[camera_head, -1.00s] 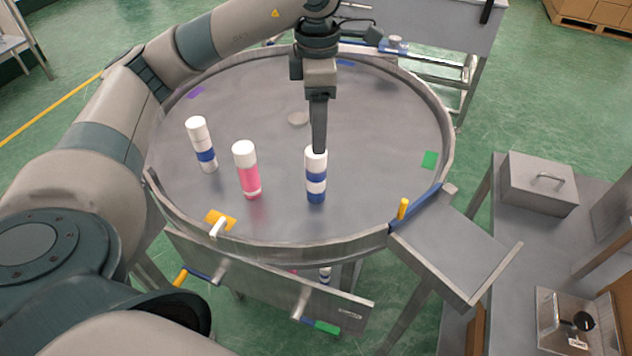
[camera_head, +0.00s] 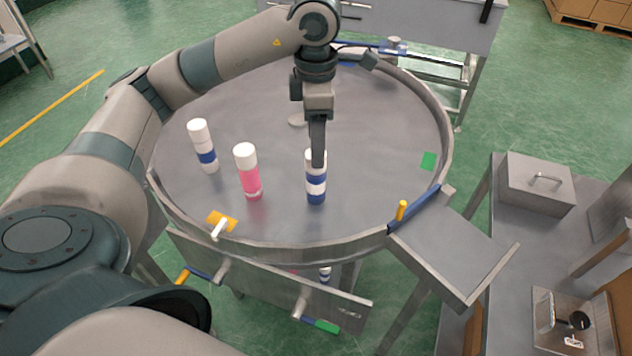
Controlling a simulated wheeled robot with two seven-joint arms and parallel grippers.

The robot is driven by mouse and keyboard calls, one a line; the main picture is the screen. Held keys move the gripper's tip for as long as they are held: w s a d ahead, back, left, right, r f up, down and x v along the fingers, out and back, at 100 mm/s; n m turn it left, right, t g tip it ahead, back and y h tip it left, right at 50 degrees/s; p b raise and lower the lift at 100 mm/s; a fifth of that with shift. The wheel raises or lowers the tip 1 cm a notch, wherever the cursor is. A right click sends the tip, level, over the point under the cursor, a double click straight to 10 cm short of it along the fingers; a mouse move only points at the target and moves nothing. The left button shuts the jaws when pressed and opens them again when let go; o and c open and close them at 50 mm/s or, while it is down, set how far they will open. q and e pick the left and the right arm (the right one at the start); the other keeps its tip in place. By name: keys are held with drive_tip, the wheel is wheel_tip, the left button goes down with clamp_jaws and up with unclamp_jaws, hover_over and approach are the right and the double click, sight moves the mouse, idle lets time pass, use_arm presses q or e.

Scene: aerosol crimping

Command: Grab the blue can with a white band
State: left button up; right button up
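The blue can with a white band (camera_head: 316,190) stands upright on the round grey table (camera_head: 380,150), with a white cap on top. My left gripper (camera_head: 318,163) points straight down at this can. The one finger I can make out overlaps the front of the cap and hides part of it. The other finger is hidden, so I cannot tell whether the gripper touches the can or how wide it is open. My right gripper is not in view.
A pink can with a white cap (camera_head: 248,173) and a white can with a blue band (camera_head: 203,147) stand to the left. A raised rim surrounds the table. A chute (camera_head: 450,245) leads off at front right. The table's right half is clear.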

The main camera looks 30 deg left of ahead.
sight(316, 177)
use_arm(q)
drive_tip(key=shift+f+p, duration=0.35)
drive_tip(key=shift+f, duration=1)
clamp_jaws()
drive_tip(key=shift+r, duration=0.1)
